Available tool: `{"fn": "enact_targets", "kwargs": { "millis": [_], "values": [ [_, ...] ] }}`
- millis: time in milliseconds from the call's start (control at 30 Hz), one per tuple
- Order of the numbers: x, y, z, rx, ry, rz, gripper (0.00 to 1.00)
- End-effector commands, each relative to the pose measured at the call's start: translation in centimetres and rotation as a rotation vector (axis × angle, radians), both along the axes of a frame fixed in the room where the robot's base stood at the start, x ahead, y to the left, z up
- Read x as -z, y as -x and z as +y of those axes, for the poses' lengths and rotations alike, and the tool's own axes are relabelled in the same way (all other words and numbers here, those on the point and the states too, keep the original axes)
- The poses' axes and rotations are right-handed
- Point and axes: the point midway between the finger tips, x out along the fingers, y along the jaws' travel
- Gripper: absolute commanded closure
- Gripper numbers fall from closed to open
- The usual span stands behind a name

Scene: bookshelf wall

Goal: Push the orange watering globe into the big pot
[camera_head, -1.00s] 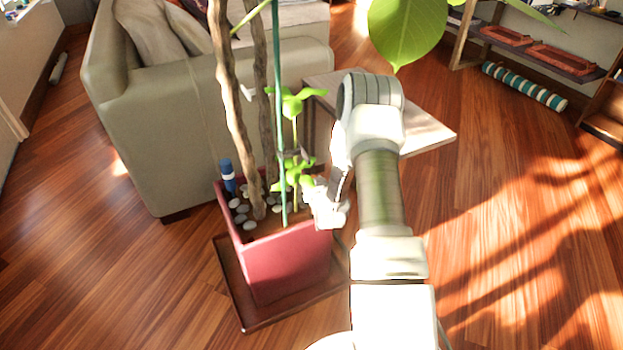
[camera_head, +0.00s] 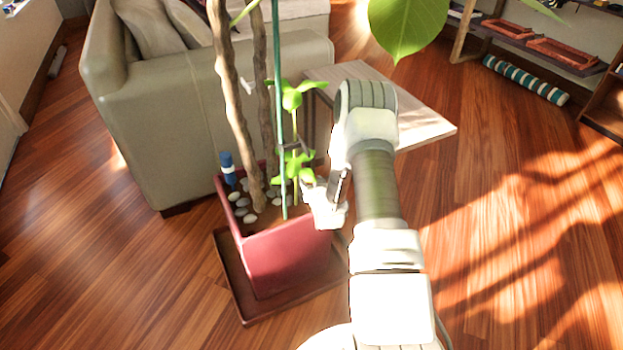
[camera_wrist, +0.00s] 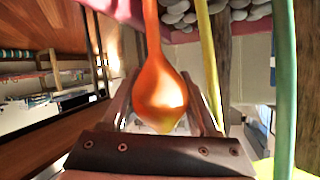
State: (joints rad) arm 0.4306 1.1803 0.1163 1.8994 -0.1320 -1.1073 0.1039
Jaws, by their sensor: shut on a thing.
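The big pot (camera_head: 290,265) is square and dark pink, with soil, grey pebbles and tall stems in it. My gripper (camera_head: 325,207) is at the pot's right side, close to the rim and the small green leaves. In the wrist view, the orange watering globe (camera_wrist: 163,96) sits between the two fingers of my gripper (camera_wrist: 162,108), which are shut on it. Its thin neck runs up to the picture's top edge beside the pot's pink rim (camera_wrist: 125,10) and pebbles. Its tip is out of view. I cannot make out the globe in the head view.
A green stake (camera_head: 280,120) and brown trunks (camera_head: 228,90) rise from the pot. A blue and white object (camera_head: 227,168) stands at its left corner. A brown tray (camera_head: 232,280) lies under it. A sofa (camera_head: 160,130) and low table (camera_head: 425,118) stand behind; floor is free at right.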

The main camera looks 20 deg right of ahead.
Motion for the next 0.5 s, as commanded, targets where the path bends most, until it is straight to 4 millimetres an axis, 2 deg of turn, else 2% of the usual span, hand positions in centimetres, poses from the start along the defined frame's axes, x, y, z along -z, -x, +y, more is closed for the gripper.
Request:
{"fn": "enact_targets", "kwargs": {
  "millis": [500],
  "values": [
    [1.6,0.0,0.0,0.000,0.000,0.001,0.96]
  ]
}}
